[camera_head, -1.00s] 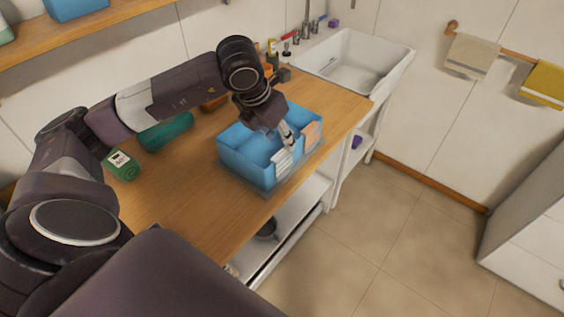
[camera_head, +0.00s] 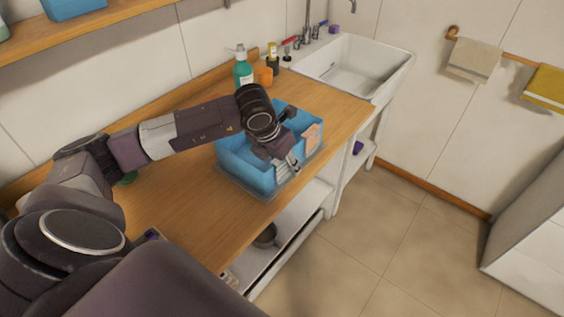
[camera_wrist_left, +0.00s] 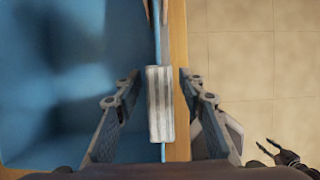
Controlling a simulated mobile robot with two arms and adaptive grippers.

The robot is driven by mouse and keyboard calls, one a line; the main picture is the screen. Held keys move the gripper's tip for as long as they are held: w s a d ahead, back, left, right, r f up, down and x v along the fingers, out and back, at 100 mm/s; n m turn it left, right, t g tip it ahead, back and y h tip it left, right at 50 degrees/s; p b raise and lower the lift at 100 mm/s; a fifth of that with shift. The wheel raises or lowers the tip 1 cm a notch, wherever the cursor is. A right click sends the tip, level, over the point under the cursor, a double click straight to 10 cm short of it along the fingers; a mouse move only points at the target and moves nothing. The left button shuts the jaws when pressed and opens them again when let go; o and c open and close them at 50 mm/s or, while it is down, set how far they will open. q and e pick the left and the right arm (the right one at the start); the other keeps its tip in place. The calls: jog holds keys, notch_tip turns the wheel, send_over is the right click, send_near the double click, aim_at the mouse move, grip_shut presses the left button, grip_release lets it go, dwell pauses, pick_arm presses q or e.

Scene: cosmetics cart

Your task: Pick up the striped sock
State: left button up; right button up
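The striped sock (camera_wrist_left: 160,108), white and grey, hangs over the rim of the blue box (camera_head: 236,164) on its front side. In the left wrist view it lies between the two fingers of my left gripper (camera_wrist_left: 158,88), which is open with a gap on both sides of the sock. In the head view my left gripper (camera_head: 289,163) is low at the box's front rim and largely covers the sock. My right gripper (camera_wrist_left: 276,152) shows small at the lower right of the left wrist view, above the floor, with its fingers apart.
A peach cloth (camera_head: 312,137) hangs over the same rim, further right. The box stands near the front edge of the wooden counter (camera_head: 180,220). A green pump bottle (camera_head: 243,70) and an orange item (camera_head: 265,76) stand behind. A white sink (camera_head: 352,70) is at the back right.

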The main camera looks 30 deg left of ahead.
pick_arm(q)
jog(key=shift+x, duration=0.85)
jog(key=shift+c, duration=0.4)
grip_shut()
jog(key=shift+r, duration=0.1)
